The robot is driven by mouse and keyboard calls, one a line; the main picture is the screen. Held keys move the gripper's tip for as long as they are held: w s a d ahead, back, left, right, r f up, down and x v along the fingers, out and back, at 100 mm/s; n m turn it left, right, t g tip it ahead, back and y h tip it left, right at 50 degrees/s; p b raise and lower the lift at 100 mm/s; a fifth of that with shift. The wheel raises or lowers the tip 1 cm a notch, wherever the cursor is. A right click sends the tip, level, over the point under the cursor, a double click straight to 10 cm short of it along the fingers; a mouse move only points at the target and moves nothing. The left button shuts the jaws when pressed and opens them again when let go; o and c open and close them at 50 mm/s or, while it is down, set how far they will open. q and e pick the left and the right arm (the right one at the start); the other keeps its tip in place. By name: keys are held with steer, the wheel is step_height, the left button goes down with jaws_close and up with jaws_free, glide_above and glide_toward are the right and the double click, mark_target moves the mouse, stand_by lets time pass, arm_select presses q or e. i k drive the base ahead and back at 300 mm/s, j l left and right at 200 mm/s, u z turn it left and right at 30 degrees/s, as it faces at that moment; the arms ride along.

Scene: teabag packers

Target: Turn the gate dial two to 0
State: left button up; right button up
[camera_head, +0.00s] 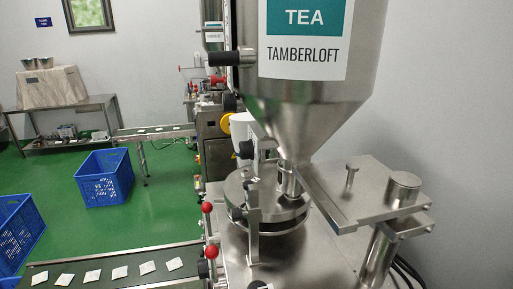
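A steel teabag packing machine (320,262) fills the right half of the view, with a large hopper (365,70) labelled TEA TAMBERLOFT above a round steel turntable (262,195). A black knob (246,149) sits left of the hopper's lower cone, and a black handle (222,58) sticks out left of the hopper. No numbered scale can be read, and I cannot tell which part, if any, is gate dial two. Neither of my grippers is in view.
Red ball-ended levers (211,252) stand at the machine's left edge. A dark conveyor (110,270) carries several white teabags at the lower left. Blue crates (105,178) stand on the green floor (165,205). A steel table (75,135) is at the back left.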

mark_target(246, 149)
steer(key=i+j+z, duration=0.4)
steer(key=j, duration=0.3)
steer(key=i+j+z, duration=0.45)
steer(key=j, duration=0.35)
steer(key=i+j+z, duration=0.1)
steer(key=j+z, duration=0.3)
steer(key=j, duration=0.45)
steer(key=i+j+z, duration=0.1)
steer(key=j+z, duration=0.3)
steer(key=j, duration=0.55)
steer(key=k+j+z, duration=0.1)
steer(key=j+z, duration=0.3)
steer(key=j, duration=0.5)
